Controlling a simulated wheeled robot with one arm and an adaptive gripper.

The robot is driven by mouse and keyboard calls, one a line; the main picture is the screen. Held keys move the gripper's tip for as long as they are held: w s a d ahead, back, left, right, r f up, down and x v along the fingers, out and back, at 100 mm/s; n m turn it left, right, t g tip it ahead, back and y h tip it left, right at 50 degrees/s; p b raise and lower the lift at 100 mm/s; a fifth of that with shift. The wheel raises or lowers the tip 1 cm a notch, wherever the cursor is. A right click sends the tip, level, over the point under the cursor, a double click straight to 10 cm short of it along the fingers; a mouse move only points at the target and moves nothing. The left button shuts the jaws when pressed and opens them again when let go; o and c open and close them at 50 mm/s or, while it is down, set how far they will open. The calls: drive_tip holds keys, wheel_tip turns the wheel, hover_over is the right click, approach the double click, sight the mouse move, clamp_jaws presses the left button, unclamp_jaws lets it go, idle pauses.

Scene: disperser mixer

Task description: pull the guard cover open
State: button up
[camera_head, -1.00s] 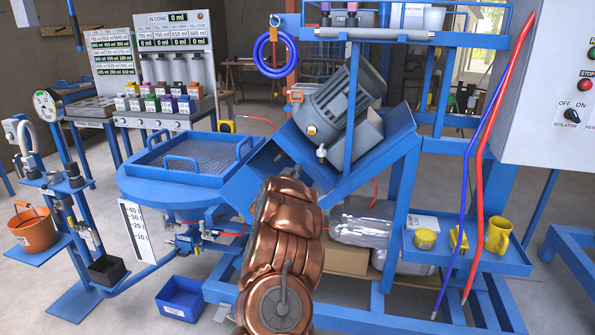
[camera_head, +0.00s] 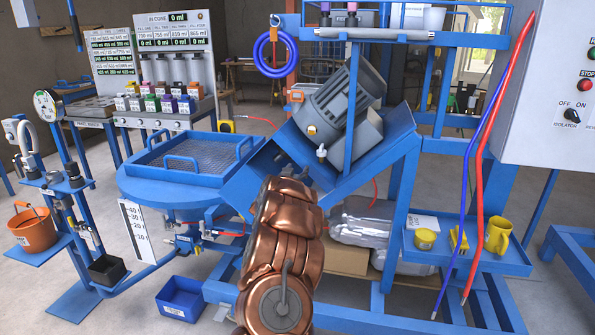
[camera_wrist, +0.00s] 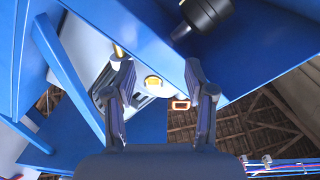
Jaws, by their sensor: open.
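The mixer's tilted blue housing (camera_head: 247,187) lies left of the grey motor (camera_head: 342,103) in the head view. Which panel of it is the guard cover I cannot tell for certain. In the wrist view a broad blue panel (camera_wrist: 240,50) crosses the top. A small round yellow part (camera_wrist: 153,83) appears between the fingers of my gripper (camera_wrist: 160,85). The fingers are spread and nothing is held between them.
A blue mesh-bottomed tray (camera_head: 188,162) with handles sits on the round blue vessel left of the housing. A dark cylindrical part (camera_wrist: 203,12) hangs near the wrist view's top. A side shelf (camera_head: 460,252) holds yellow items, and red and blue hoses hang before it.

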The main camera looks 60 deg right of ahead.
drive_tip(key=shift+a, duration=0.1)
drive_tip(key=v, duration=1.1)
drive_tip(key=shift+s+a, duration=0.15)
drive_tip(key=shift+a, duration=0.25)
